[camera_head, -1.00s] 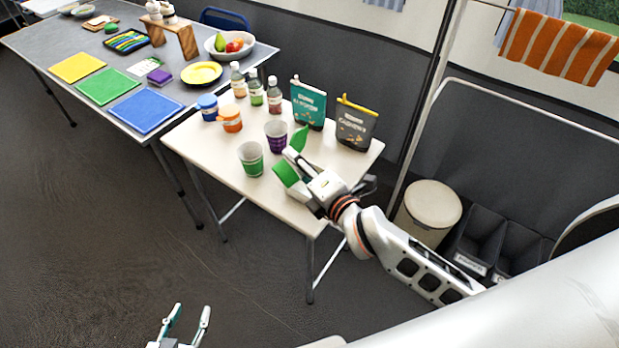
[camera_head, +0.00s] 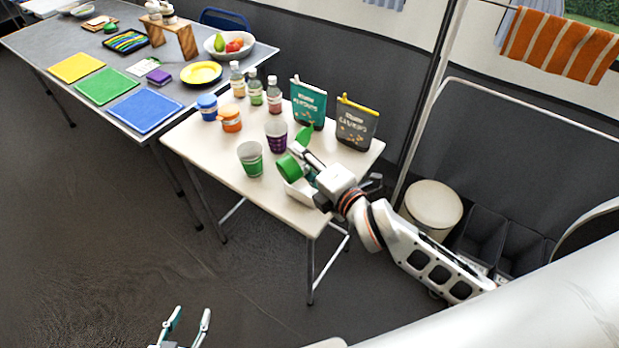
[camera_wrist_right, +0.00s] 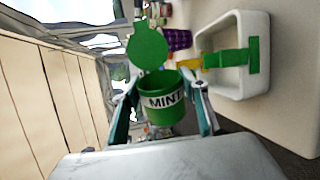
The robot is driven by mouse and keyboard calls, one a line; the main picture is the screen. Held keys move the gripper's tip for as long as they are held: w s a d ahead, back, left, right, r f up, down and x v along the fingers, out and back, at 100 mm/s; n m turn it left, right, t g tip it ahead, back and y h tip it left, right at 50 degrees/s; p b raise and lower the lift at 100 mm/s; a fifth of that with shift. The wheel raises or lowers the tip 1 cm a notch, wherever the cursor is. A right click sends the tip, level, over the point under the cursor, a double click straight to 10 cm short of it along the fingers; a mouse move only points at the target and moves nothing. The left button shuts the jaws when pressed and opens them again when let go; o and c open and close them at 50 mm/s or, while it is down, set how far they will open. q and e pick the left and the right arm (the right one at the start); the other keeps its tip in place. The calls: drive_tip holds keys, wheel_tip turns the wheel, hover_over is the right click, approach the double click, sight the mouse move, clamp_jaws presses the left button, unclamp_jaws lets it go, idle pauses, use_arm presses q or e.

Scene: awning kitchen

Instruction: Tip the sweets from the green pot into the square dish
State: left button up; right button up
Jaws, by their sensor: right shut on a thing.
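The green pot (camera_wrist_right: 160,102), labelled MINT, is between the fingers of my right gripper (camera_wrist_right: 163,118), which is shut on it. Its round green lid (camera_wrist_right: 148,46) stands open. In the head view the pot (camera_head: 289,168) is tilted above the left part of the white square dish (camera_head: 297,192), which is partly hidden by the pot and gripper. In the right wrist view the dish (camera_wrist_right: 262,24) shows green and yellow pieces across it; I cannot tell whether they are sweets. The pot's contents cannot be made out. My left gripper (camera_head: 188,318) is open and empty, low over the floor.
A green-and-white cup (camera_head: 250,160) and a purple cup (camera_head: 276,137) stand close left of the pot. Two snack pouches (camera_head: 357,124), several bottles and jars are further back on the cream table (camera_head: 215,160). A grey table (camera_head: 60,100) stands behind left.

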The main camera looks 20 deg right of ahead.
drive_tip(key=shift+w+d+r+m+y+b, duration=0.15)
drive_tip(key=shift+d+m+y+b, duration=0.2)
drive_tip(key=shift+m+b, duration=0.7)
idle(0.7)
drive_tip(key=shift+w+d+m+y+b, duration=0.1)
drive_tip(key=shift+d+m+y+b, duration=0.25)
drive_tip(key=shift+m+b, duration=0.5)
idle(0.5)
drive_tip(key=shift+d+m+g+b, duration=0.1)
drive_tip(key=shift+m+g+b, duration=0.2)
idle(0.8)
